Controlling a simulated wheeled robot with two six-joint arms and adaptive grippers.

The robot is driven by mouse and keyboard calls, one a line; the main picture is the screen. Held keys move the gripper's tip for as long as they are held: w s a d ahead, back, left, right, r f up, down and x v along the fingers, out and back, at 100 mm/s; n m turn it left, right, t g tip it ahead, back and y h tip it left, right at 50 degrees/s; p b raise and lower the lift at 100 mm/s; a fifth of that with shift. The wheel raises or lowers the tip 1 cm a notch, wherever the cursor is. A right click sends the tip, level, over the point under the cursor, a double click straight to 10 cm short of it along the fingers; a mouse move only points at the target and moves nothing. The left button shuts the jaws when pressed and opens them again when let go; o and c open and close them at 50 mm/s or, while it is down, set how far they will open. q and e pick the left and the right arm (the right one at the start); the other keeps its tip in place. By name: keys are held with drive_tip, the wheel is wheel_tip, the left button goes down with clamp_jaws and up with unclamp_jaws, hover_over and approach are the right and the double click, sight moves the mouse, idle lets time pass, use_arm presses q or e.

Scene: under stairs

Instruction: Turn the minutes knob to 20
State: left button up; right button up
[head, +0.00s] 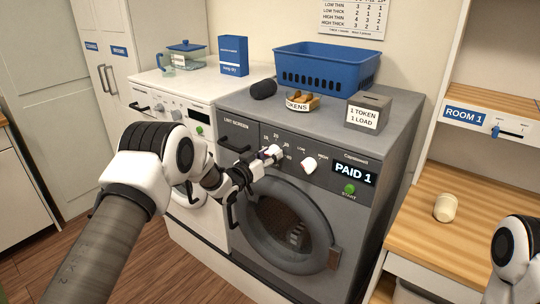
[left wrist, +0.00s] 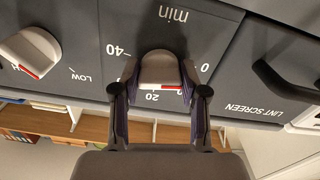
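The minutes knob (left wrist: 160,70) is a pale knob on the grey dryer's panel, under the word "min", which shows upside down in the left wrist view. Marks 40, 20 and 0 surround it. A red mark on the knob's edge shows beside the 20, on the side toward the 0. My left gripper (left wrist: 159,78) has one finger on each side of the knob and appears closed on it. In the head view the left gripper (head: 265,160) reaches the dryer panel and partly hides the knob (head: 273,152). My right gripper is out of view.
A second knob (head: 308,165) with heat labels sits to the right on the dryer panel, beside the "PAID 1" display (head: 354,173) and green start button (head: 349,189). The lint screen handle (left wrist: 283,82) is on the knob's other side. The round door (head: 290,225) is below.

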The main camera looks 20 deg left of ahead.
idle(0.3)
use_arm(q)
drive_tip(key=m+b, duration=0.2)
drive_tip(key=shift+f+b, duration=0.2)
drive_tip(key=shift+b, duration=0.15)
drive_tip(key=m+b, duration=1.4)
drive_tip(key=shift+m, duration=0.3)
drive_tip(key=shift+r+m+b, duration=0.1)
drive_tip(key=shift+m+b, duration=1.5)
drive_tip(key=shift+b, duration=0.15)
drive_tip(key=o, duration=1.2)
drive_tip(key=shift+r, duration=0.1)
drive_tip(key=shift+c, duration=0.2)
drive_tip(key=v, duration=1.2)
